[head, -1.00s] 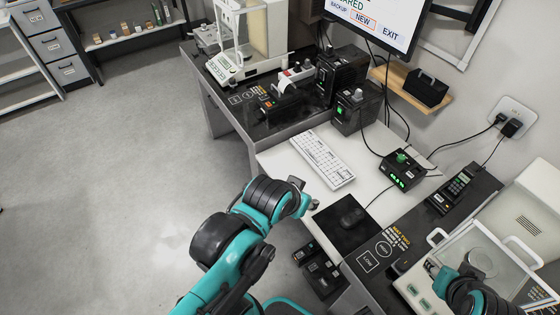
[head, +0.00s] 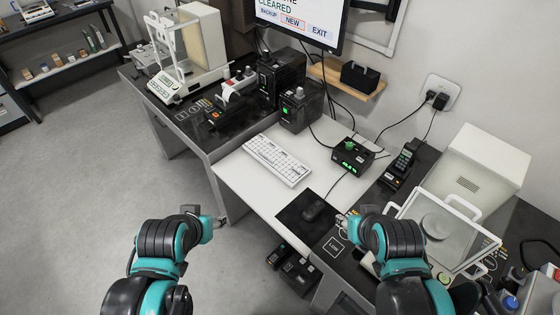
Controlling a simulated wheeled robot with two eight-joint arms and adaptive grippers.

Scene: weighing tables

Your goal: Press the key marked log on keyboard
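The white keyboard (head: 277,160) lies on the white middle table (head: 238,182). Its key markings are too small to read, so I cannot pick out the log key. My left gripper (head: 217,222) is in front of the table's front edge, lower left of the keyboard and apart from it. My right gripper (head: 343,217) is near the right side of the mouse mat, lower right of the keyboard. Neither gripper touches the keyboard. The fingertips of both are small and partly hidden, so I cannot tell whether they are open or shut.
A balance with glass panels (head: 447,232) stands at right, another (head: 177,69) at back left. A monitor (head: 300,20) hangs above.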

